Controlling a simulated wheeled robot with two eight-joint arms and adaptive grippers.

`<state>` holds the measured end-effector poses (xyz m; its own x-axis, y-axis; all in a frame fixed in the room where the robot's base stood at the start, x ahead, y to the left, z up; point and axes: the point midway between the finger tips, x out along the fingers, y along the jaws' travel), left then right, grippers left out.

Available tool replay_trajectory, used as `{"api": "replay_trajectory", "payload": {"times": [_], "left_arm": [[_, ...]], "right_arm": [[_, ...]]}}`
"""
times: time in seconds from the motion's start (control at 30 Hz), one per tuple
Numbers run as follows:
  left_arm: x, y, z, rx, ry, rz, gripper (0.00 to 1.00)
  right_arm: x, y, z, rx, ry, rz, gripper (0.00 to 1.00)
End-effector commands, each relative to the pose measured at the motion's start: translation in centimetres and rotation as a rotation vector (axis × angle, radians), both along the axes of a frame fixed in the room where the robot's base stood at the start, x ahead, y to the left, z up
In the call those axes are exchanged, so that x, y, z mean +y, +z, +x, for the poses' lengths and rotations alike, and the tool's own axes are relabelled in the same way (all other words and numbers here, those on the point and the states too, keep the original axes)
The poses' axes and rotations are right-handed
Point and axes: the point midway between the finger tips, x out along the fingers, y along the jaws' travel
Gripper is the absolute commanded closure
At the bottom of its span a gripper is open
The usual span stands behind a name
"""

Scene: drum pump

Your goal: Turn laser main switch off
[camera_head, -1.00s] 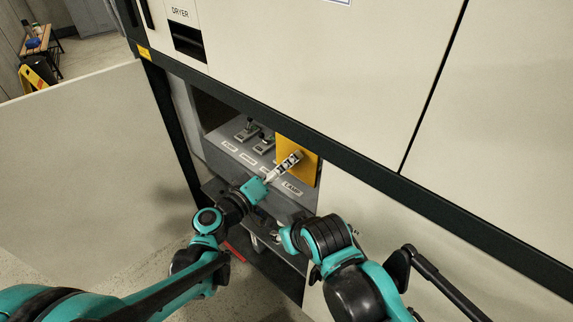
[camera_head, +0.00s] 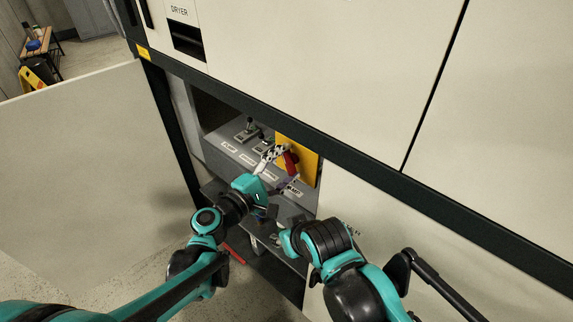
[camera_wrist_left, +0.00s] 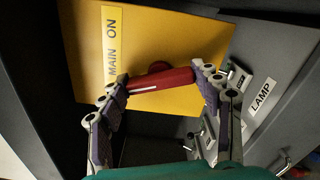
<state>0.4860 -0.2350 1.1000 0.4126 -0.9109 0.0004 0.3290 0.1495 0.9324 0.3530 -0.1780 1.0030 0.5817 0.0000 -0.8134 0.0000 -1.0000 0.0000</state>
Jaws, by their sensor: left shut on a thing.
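The red main switch handle (camera_head: 291,162) sits on a yellow plate (camera_head: 311,165) inside the open compartment. In the left wrist view the red handle (camera_wrist_left: 162,79) lies crosswise on the yellow plate (camera_wrist_left: 180,35), beside a MAIN ON label (camera_wrist_left: 113,45). My left gripper (camera_wrist_left: 160,76) has one fingertip at each end of the handle and is shut on it. In the head view my left gripper (camera_head: 287,164) reaches in from the lower left. My right gripper is low in front of the compartment, and its fingers do not show clearly.
Small lever switches (camera_head: 247,131) stand on the grey panel left of the plate. A LAMP label (camera_wrist_left: 262,97) is near the plate. A dark cabinet frame (camera_head: 370,180) borders the opening. An open pale door panel (camera_head: 80,170) is on the left.

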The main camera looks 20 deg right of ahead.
Motion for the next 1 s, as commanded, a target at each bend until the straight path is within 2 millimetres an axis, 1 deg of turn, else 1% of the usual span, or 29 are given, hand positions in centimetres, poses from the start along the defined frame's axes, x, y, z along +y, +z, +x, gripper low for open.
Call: {"api": "replay_trajectory", "payload": {"times": [0.2,0.5,0.7,1.0], "left_arm": [[0.01,-0.07,-0.02,0.165,0.000,-0.074,0.65],[0.01,-0.06,-0.03,0.323,-0.001,-0.145,0.65],[0.01,-0.06,-0.03,0.375,-0.001,-0.169,0.65],[0.00,-0.05,-0.04,0.395,-0.001,-0.178,0.65]], "right_arm": [[0.00,-0.19,0.00,0.000,0.000,0.000,0.60],[0.00,-0.32,0.00,0.000,0.000,0.000,0.60],[0.00,-0.35,0.01,0.000,0.000,0.000,0.60],[0.00,-0.36,0.00,0.000,0.000,0.000,0.60]]}}
